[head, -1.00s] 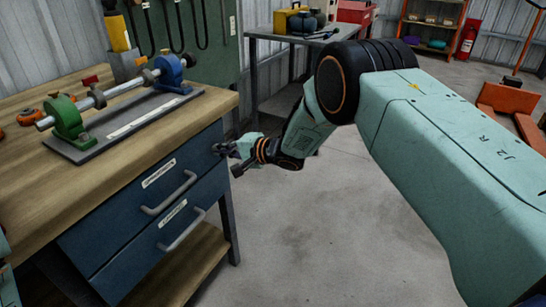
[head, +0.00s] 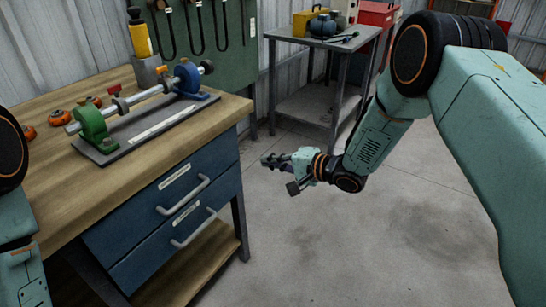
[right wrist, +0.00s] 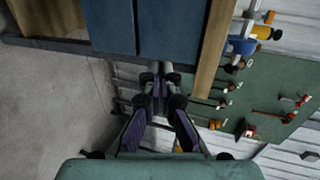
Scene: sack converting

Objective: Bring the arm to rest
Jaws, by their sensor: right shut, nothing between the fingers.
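My right gripper (head: 268,160) hangs in free air over the concrete floor, to the right of the workbench, with nothing in it. In the right wrist view its two fingers (right wrist: 159,75) meet at the tips, shut and empty. My right arm reaches in from the right edge of the head view. A part of my left arm shows at the left edge of the head view, but its gripper is out of the picture.
The wooden workbench (head: 60,190) has two closed blue drawers (head: 180,185). A shaft fixture with green and blue stands (head: 92,130) sits on top. A grey side table (head: 310,44) stands behind. The floor (head: 330,235) right of the bench is clear.

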